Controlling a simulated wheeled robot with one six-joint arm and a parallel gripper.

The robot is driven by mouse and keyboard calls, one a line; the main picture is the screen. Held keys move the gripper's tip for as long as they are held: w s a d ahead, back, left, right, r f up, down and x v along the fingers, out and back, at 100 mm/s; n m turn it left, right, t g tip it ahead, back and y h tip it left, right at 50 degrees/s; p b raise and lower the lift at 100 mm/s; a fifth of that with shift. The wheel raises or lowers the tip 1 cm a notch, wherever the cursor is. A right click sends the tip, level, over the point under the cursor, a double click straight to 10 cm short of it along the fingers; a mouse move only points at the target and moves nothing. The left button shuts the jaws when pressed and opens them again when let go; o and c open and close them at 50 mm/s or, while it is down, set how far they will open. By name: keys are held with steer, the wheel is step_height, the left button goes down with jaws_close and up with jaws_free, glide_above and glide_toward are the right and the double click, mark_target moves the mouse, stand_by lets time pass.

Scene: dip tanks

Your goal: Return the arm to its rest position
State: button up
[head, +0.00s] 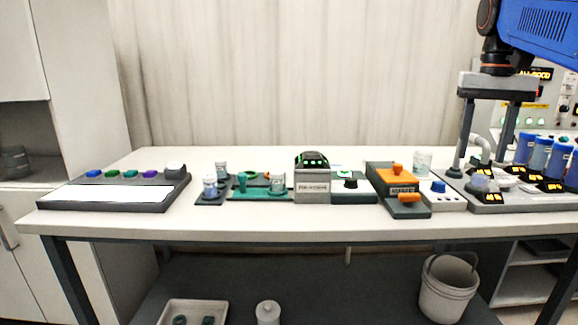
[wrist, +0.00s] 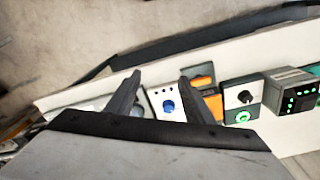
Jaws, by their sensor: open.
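My gripper (head: 481,152) hangs at the right side of the head view, its two dark fingers pointing down and spread well apart. It is in front of or above the right end of the bench, near the tank station; the exact height is hard to tell. In the wrist view my gripper (wrist: 159,75) shows its fingers apart with nothing held between them. A white box with a blue knob (wrist: 168,106) appears beyond the fingers. My arm comes in from the upper right corner of the head view.
The white bench (head: 300,222) carries a button panel (head: 60,204) at left, small cups, a reader (head: 312,186), an orange device (head: 390,178) and a blue-knob box (head: 440,200). Blue-topped tubes (head: 541,152) stand at right. A bucket (head: 447,290) is below. The space above the left bench is clear.

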steer(key=s+a+f+n+t, duration=0.1)
steer(key=s+a+f, duration=0.2)
steer(key=s+f, duration=0.3)
steer(key=s+a+f+n+t, duration=0.2)
steer(key=s+a+f, duration=0.2)
steer(key=f, duration=1.1)
steer(key=s+a+f+n+t, duration=0.1)
steer(key=s+a+f, duration=0.3)
steer(key=s+f, duration=0.4)
step_height(320, 180, down, 3)
steer(key=shift+s+a+r+n, duration=0.15)
steer(key=shift+s+n, duration=0.05)
steer(key=shift+n, duration=0.4)
